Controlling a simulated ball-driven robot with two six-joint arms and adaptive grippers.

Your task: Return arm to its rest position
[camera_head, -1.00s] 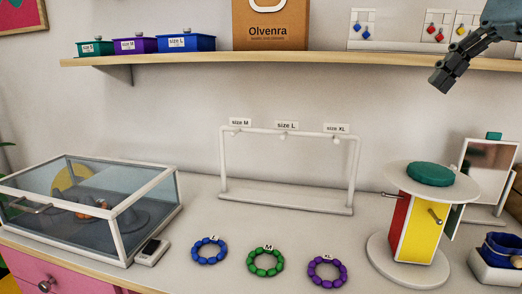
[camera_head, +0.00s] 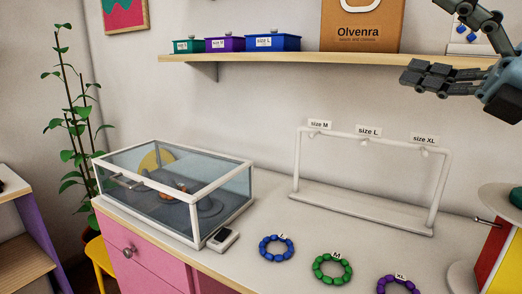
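My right gripper (camera_head: 424,40) is raised at the upper right, in front of the shelf, near the paper bag. Its two dark fingers are spread apart with nothing between them. It is well above the worktop and clear of the bracelets. My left gripper is out of view. On the worktop lie a blue bracelet tagged L (camera_head: 276,248), a green bracelet tagged M (camera_head: 332,269) and a purple bracelet tagged XL (camera_head: 398,286), which is cut by the lower edge. The white rack (camera_head: 296,163), labelled size M, L and XL, stands behind them with empty pegs.
A glass case (camera_head: 225,192) stands on the left of the worktop. The shelf (camera_head: 285,57) carries small lidded boxes (camera_head: 272,43) and the paper bag (camera_head: 360,20). A red and yellow stand (camera_head: 492,255) is at the right edge. A plant (camera_head: 72,160) is at the far left.

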